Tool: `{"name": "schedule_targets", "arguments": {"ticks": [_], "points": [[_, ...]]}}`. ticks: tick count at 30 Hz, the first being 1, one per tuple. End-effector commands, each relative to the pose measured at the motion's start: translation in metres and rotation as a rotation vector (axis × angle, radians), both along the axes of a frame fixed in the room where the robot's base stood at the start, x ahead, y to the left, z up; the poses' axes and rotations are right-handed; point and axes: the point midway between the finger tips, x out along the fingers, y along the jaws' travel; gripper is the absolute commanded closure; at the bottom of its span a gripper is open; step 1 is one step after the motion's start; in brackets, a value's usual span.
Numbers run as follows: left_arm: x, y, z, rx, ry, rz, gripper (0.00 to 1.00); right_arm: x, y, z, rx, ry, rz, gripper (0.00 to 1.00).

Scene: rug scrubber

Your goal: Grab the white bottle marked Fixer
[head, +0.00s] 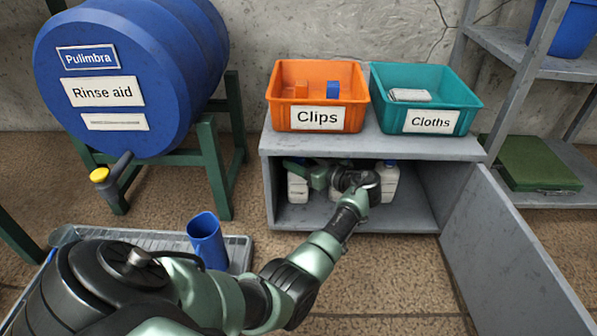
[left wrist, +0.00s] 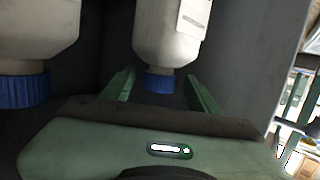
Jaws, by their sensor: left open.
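White bottles stand inside the open grey cabinet in the head view, one at the left (head: 298,189) and one at the right (head: 388,182), partly hidden by my arm. My left gripper (head: 302,171) reaches into the cabinet by the left bottle. In the left wrist view, which looks upside down, my left gripper (left wrist: 160,90) is open, its green fingers on either side of a white bottle (left wrist: 165,38) with a blue cap. I cannot tell whether they touch it. Another blue-capped white bottle (left wrist: 38,30) is at the left there. No Fixer marking is readable. My right gripper is out of view.
The cabinet (head: 355,145) has an open door (head: 510,262) at right. On top are an orange Clips bin (head: 318,82) and a teal Cloths bin (head: 440,92). A blue Rinse aid barrel (head: 135,75) and a blue jug (head: 207,240) stand at left.

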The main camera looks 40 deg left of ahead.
Motion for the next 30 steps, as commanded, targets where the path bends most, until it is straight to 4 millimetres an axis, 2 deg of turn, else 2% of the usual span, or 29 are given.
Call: {"name": "schedule_targets", "arguments": {"ticks": [2, 10, 11, 15, 17, 30], "points": [[0.0011, 0.0079, -0.0031, 0.001, -0.001, 0.000, 0.40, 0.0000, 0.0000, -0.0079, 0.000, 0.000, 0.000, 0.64], [0.0016, 0.0110, -0.0007, 0.000, 0.000, -0.002, 0.40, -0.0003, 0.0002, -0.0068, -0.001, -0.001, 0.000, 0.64], [0.0016, 0.0109, -0.0008, 0.000, 0.000, -0.002, 0.46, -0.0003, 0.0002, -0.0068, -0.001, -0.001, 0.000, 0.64], [0.0016, 0.0107, -0.0009, 0.000, 0.000, -0.001, 0.85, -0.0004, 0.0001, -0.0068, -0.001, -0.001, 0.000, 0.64], [0.0016, 0.0107, -0.0010, 0.000, 0.000, -0.001, 1.00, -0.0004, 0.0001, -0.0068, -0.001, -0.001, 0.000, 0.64], [0.0015, 0.0104, -0.0014, 0.000, 0.001, -0.001, 1.00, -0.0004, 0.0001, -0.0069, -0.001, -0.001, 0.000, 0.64]]}}
